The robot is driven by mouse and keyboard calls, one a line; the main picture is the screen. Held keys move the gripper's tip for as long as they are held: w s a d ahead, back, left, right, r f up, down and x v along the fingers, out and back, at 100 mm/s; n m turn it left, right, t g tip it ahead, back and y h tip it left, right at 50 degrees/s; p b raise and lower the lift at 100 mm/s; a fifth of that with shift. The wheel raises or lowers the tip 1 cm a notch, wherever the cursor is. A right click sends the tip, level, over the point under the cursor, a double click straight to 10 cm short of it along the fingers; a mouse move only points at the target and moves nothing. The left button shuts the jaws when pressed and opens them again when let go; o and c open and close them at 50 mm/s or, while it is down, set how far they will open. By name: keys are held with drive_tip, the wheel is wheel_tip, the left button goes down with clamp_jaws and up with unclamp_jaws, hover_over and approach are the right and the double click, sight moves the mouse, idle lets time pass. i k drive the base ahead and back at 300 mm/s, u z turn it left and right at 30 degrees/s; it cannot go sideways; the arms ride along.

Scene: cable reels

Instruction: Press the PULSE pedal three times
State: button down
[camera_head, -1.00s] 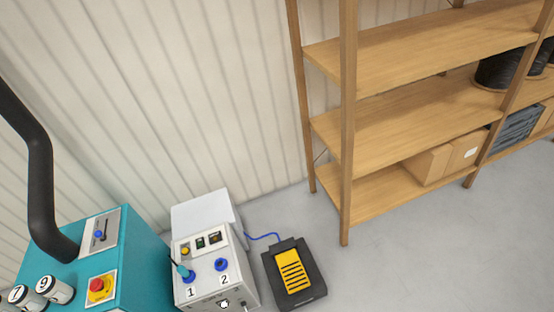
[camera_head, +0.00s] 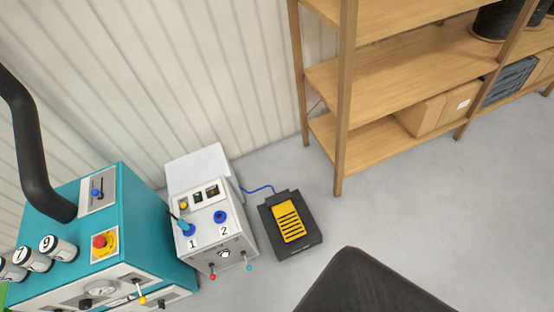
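The pedal (camera_head: 290,222) is a black floor unit with a yellow slatted plate. It sits on the grey floor right of a white control box (camera_head: 209,208), joined to it by a blue cable. No PULSE lettering can be read on it. A dark, rounded part, possibly of my gripper or arm, shows at the bottom edge, right of and nearer than the pedal. It appears apart from the pedal. No fingertips can be made out.
A teal machine (camera_head: 100,222) with a red knob, a gauge and a black hose stands at left. A wooden shelf (camera_head: 385,145) with cardboard boxes (camera_head: 440,108) stands behind and right of the pedal. The floor (camera_head: 450,210) at right is clear.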

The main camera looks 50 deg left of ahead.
sight(290, 224)
drive_tip(key=u, duration=0.45)
drive_tip(key=i, duration=0.95)
drive_tip(key=z, duration=0.05)
